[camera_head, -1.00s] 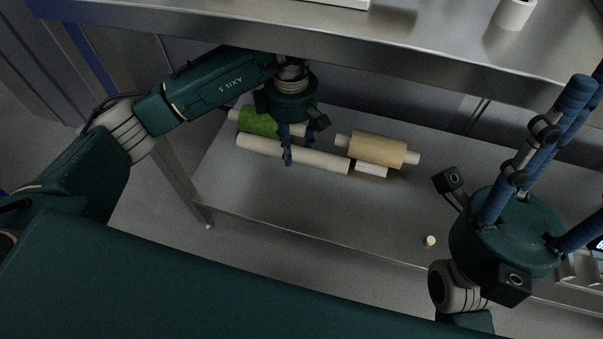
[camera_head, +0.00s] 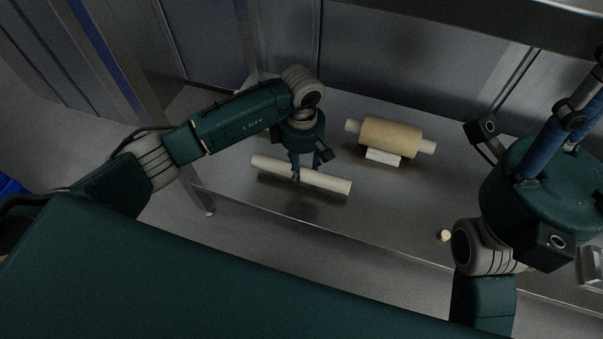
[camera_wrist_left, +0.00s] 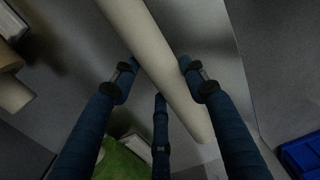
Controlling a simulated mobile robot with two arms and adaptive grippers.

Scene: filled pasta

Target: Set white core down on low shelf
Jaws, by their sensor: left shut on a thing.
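The white core (camera_head: 330,183), a long pale cylinder, lies crosswise in my left gripper (camera_head: 306,178). That gripper is shut on it near its middle. In the left wrist view the core (camera_wrist_left: 165,62) runs diagonally between the blue fingers (camera_wrist_left: 158,75). The core is over the left part of the low steel shelf (camera_head: 400,205), with a dark shadow beneath it; I cannot tell whether it touches the shelf. My right gripper (camera_head: 552,140) is at the right, its fingers partly cut off by the frame edge.
A tan roll (camera_head: 390,135) on a pale core rests on the shelf, with a small white block (camera_head: 382,158) at its front. A small cream piece (camera_head: 444,236) lies near the front edge. A green roll (camera_wrist_left: 120,160) shows in the left wrist view. The shelf's middle is clear.

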